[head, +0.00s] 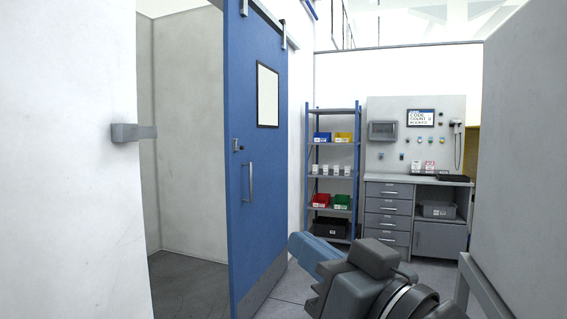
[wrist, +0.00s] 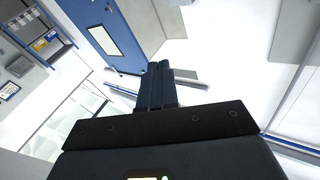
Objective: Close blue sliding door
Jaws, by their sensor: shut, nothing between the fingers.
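The blue sliding door (head: 262,160) hangs from a rail in the head view, with a small window and a vertical silver handle (head: 251,182). The doorway on its left is open and shows a bare grey room. The door also shows tilted at the upper left of the wrist view (wrist: 82,22). My gripper (head: 303,247) is low in the head view, right of the door's lower part and apart from the handle. Its fingers are together and empty in the wrist view (wrist: 160,80).
A grey stop block (head: 133,132) sticks out from the white wall left of the doorway. A blue shelf rack (head: 333,170) with bins and a grey workbench (head: 418,179) stand behind. A large grey panel (head: 525,150) is close on the right.

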